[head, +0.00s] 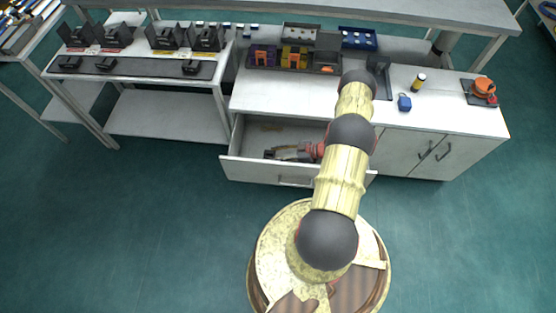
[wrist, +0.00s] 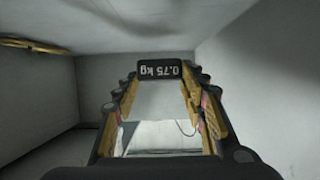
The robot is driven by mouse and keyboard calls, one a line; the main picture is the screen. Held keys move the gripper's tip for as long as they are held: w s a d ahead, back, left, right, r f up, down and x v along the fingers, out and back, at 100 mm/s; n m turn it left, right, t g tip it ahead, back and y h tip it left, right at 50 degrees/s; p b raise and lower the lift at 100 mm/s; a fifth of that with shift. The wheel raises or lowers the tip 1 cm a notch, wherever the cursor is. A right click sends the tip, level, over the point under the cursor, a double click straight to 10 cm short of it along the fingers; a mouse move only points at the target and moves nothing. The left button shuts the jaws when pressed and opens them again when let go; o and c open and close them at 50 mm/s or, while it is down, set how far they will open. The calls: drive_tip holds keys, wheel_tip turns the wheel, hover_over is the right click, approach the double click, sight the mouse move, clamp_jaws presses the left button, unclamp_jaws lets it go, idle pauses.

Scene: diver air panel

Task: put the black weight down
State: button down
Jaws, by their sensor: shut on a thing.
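The black weight (wrist: 145,70) shows in the wrist view between my fingertips, with an upside-down white "0.75 kg" label facing the camera. My gripper (wrist: 156,78) is shut on it, with one finger on each side. In the head view my gripper (head: 272,154) reaches left into the open drawer (head: 240,142) under the white counter. A small dark shape at its tip there is too small to make out clearly. I cannot tell whether the weight touches the drawer floor.
Pale drawer walls (wrist: 255,80) stand close around my gripper. A thin yellowish item (wrist: 30,45) lies in the drawer. On the counter (head: 430,112) are a blue padlock-like item (head: 404,103), a yellow-and-black cylinder (head: 419,82) and a tray with an orange item (head: 484,87).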

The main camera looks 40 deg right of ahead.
drive_tip(key=shift+w+f+b, duration=0.1)
drive_tip(key=shift+f+b, duration=0.75)
drive_tip(key=shift+f, duration=1.15)
drive_tip(key=shift+r, duration=0.1)
drive_tip(key=c, duration=1.1)
unclamp_jaws()
drive_tip(key=shift+f, duration=0.2)
drive_tip(key=shift+o, duration=0.2)
drive_tip(key=shift+r, duration=0.2)
drive_tip(key=p+v, duration=0.2)
drive_tip(key=v, duration=0.5)
drive_tip(key=shift+s+d+r+p, duration=0.1)
drive_tip(key=shift+s+d+p, duration=0.1)
drive_tip(key=shift+p, duration=0.1)
